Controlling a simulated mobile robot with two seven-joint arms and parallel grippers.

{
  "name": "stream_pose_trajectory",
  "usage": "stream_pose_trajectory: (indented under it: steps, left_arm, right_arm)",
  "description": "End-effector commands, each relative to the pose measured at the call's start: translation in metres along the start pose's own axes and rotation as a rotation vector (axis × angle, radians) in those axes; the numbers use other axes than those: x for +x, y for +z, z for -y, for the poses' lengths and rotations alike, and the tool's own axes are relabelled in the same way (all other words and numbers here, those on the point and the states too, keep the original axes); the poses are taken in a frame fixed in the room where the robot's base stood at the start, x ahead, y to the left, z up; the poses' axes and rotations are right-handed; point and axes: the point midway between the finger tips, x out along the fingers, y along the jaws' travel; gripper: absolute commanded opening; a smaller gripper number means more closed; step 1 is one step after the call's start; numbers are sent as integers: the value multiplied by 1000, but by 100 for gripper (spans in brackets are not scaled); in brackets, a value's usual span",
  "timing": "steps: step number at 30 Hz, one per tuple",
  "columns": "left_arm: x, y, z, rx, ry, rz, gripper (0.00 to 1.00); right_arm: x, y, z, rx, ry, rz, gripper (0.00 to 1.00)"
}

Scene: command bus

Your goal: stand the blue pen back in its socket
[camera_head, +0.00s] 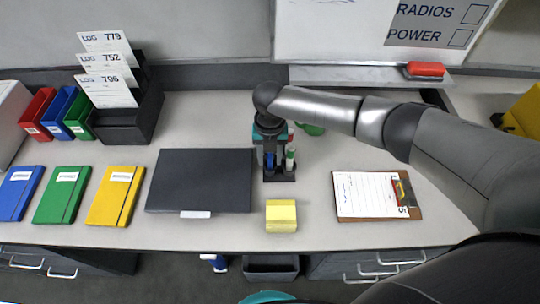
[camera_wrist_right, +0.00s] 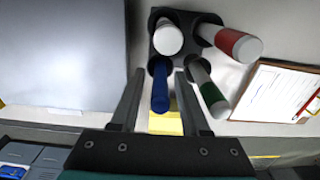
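The pen holder (camera_head: 280,177) is a dark block on the desk, right of the dark folder; its sockets also show in the right wrist view (camera_wrist_right: 186,52). The blue pen (camera_wrist_right: 160,88) appears to stand in the holder's near-left socket. Its lower part also shows in the head view (camera_head: 269,161). My right gripper (camera_wrist_right: 160,105) is over the holder, reaching down from above, its fingers apart on either side of the blue pen with gaps visible. In the head view my right gripper (camera_head: 268,145) partly hides the pens. My left gripper is not in view.
Green (camera_wrist_right: 210,93), red (camera_wrist_right: 236,42) and white (camera_wrist_right: 168,38) pens stand close around the blue one. Beside the holder are a dark folder (camera_head: 200,180), yellow notes (camera_head: 281,216) and a clipboard (camera_head: 350,212). Bare desk lies between holder and clipboard.

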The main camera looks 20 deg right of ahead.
Motion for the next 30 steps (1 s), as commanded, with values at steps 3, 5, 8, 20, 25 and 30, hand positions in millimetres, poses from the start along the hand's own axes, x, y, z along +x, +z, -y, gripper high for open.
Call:
stream_pose_trajectory:
  steps: [3,5,8,20,25,30]
  left_arm:
    - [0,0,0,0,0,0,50]
    - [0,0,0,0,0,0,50]
    - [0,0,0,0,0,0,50]
    - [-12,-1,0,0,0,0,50]
    - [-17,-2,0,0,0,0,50]
    - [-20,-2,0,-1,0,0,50]
  right_arm:
    - [0,0,0,0,0,0,53]
    - [0,0,0,0,0,0,53]
    - [0,0,0,0,0,0,53]
    - [-59,1,0,-1,2,4,53]
    - [-100,1,0,0,2,4,53]
    - [-132,1,0,-1,1,3,53]
